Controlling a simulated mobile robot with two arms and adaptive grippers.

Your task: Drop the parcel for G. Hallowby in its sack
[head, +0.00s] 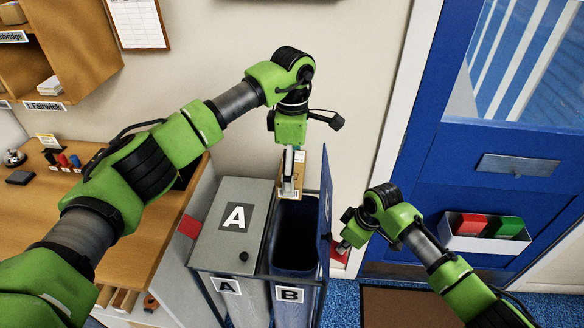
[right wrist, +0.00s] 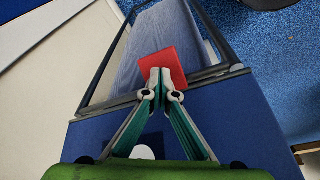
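A small tan parcel (head: 297,178) hangs below my left gripper (head: 289,172), which is shut on it, above the open mouth of sack B (head: 292,238). The parcel's writing is too small to read. The blue lid of B (head: 326,212) stands upright on the sack's right. My right gripper (head: 346,243) is beside that lid, at a red tab (head: 341,252). In the right wrist view its fingertips are together against the red tab (right wrist: 164,63), with the blue lid (right wrist: 235,125) below. Sack A (head: 258,303) stands left of B under a closed grey lid (head: 232,222).
A wooden counter (head: 55,205) with small items is at the left, below wooden shelves (head: 62,50). A blue door (head: 500,150) with a tray of red and green items (head: 486,234) is at the right. A brown mat (head: 400,308) lies on the blue floor.

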